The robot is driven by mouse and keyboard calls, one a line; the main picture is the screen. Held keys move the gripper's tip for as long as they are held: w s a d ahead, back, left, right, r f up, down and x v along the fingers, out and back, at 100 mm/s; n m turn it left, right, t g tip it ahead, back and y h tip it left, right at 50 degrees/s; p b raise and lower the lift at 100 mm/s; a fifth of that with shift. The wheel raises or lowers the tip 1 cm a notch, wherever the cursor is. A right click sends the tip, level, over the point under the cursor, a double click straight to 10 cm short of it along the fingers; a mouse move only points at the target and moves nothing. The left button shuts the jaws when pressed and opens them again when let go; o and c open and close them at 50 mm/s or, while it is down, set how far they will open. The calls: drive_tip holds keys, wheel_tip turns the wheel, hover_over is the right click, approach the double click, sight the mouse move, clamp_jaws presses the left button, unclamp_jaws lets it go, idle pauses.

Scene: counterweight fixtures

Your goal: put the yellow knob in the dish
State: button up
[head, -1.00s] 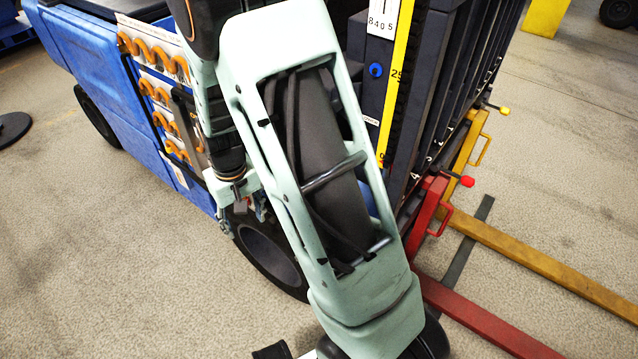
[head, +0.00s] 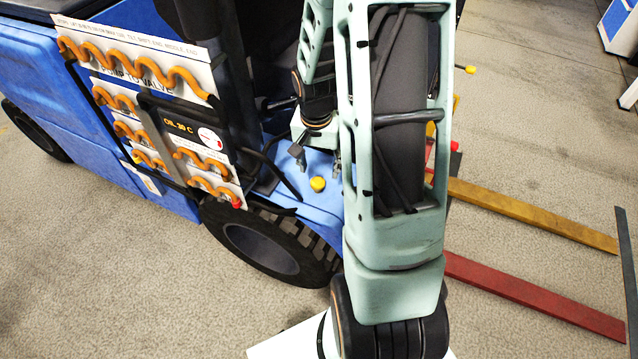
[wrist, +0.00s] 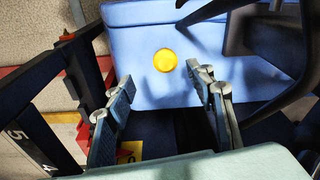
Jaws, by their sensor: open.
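The yellow knob (head: 317,183) is on the blue body of the truck, just above its front wheel. In the wrist view the yellow knob (wrist: 165,61) shows as a round disc on a flat blue surface. My gripper (head: 317,162) points down, a little above and behind the knob in the head view. In the wrist view my gripper (wrist: 160,82) is open and empty, with its fingers apart to either side below the knob. The knob lies beyond the fingertips, apart from them. I cannot make out a dish in either view.
Orange coiled hoses (head: 130,68) on white panels line the truck's left side. Dark bars (wrist: 275,35) stand close to the right finger in the wrist view. A yellow fork (head: 530,213) and a red fork (head: 535,297) lie to the right. Floor is open in front.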

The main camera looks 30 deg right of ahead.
sight(318, 180)
drive_tip(key=f, duration=0.2)
drive_tip(key=w+f+b, duration=0.1)
drive_tip(key=f, duration=0.4)
drive_tip(key=shift+w+d+f, duration=0.15)
drive_tip(key=shift+w+f, duration=0.1)
drive_tip(key=shift+f, duration=0.05)
drive_tip(key=c, duration=1.3)
